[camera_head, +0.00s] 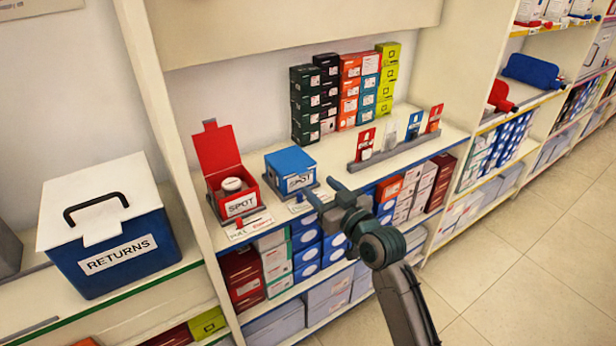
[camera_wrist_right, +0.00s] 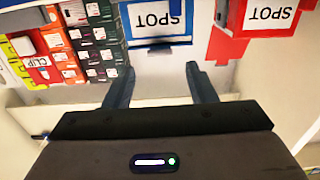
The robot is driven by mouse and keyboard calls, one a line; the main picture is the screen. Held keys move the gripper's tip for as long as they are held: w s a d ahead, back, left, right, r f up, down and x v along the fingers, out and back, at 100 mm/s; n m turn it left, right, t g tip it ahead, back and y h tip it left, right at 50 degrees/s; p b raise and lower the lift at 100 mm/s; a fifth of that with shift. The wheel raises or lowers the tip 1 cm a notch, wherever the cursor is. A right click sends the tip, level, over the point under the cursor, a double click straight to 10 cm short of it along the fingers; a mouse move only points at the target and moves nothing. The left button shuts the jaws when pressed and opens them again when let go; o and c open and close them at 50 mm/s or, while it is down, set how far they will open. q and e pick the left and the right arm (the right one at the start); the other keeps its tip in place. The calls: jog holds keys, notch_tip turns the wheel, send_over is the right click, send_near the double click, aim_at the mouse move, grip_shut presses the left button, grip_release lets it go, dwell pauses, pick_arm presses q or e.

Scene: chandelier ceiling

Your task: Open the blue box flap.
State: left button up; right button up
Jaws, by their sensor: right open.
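The blue box (camera_head: 291,165) stands on the shelf in a grey holder, with its blue lid flap (camera_head: 289,158) shut on top and a white SPOT label on its front. My right gripper (camera_head: 323,191) is in front of the box, to its right and apart from it, with its fingers spread and nothing between them. In the right wrist view, the blue box (camera_wrist_right: 157,42) appears upside down beyond the open fingers (camera_wrist_right: 156,72). My left gripper is in neither view.
A red SPOT box (camera_head: 240,204) with its flap raised stands left of the blue box. Stacked coloured boxes (camera_head: 350,85) are behind, and a grey rack (camera_head: 395,153) of cards is to the right. A RETURNS bin (camera_head: 125,263) stands far left.

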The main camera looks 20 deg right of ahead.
aim_at(306, 175)
jog(key=x, duration=0.6)
jog(key=shift+w, duration=0.15)
jog(key=shift+c, duration=0.4)
grip_shut()
